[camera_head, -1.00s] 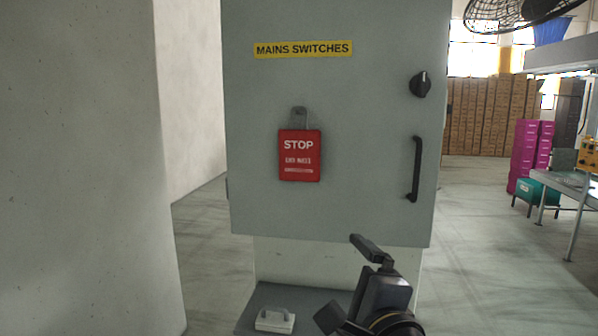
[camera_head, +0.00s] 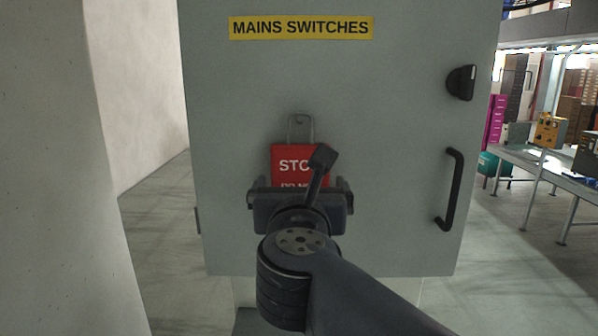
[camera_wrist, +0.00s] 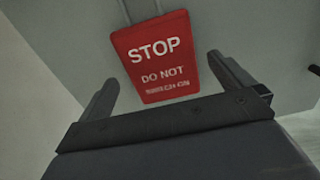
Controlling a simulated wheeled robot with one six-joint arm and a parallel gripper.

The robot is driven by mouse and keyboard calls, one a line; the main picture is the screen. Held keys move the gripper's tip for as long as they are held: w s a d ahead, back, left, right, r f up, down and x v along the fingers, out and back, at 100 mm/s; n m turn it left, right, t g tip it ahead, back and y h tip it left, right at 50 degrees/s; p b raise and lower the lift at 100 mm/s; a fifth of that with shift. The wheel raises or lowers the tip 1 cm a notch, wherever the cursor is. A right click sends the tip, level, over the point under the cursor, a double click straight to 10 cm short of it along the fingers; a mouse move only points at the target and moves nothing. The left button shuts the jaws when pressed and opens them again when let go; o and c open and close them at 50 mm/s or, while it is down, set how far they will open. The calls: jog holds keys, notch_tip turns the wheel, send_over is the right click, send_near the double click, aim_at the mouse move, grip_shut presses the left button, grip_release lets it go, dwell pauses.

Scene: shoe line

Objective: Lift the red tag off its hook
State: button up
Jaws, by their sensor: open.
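The red tag (camera_head: 285,163) with white STOP lettering hangs upright on the grey cabinet door by a grey loop at its top. A small hook (camera_head: 299,119) shows at the top of that loop. My gripper (camera_head: 300,185) is in front of the tag and hides its lower part in the head view. In the wrist view the whole tag (camera_wrist: 155,60) is seen a little ahead, between the two spread fingers of my gripper (camera_wrist: 162,85). The fingers are open and empty, and I see no contact with the tag. The hook is out of the wrist view.
The cabinet door (camera_head: 370,110) has a yellow MAINS SWITCHES label (camera_head: 301,28), a black rotary knob (camera_head: 461,82) and a black handle (camera_head: 450,190) to the right. A pale wall (camera_head: 50,170) stands close on the left. A table (camera_head: 560,175) is farther right.

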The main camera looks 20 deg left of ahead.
aim_at(300, 178)
jog(key=shift+f+p+x, duration=0.15)
jog(key=shift+p+x, duration=0.35)
jog(key=shift+x, duration=0.9)
jog(key=shift+f+p+x, duration=0.15)
jog(key=shift+p+x, duration=0.3)
jog(key=shift+x, duration=0.95)
jog(key=shift+a, duration=0.15)
jog(key=shift+c, duration=0.3)
jog(key=c, duration=0.7)
jog(key=shift+o, duration=0.2)
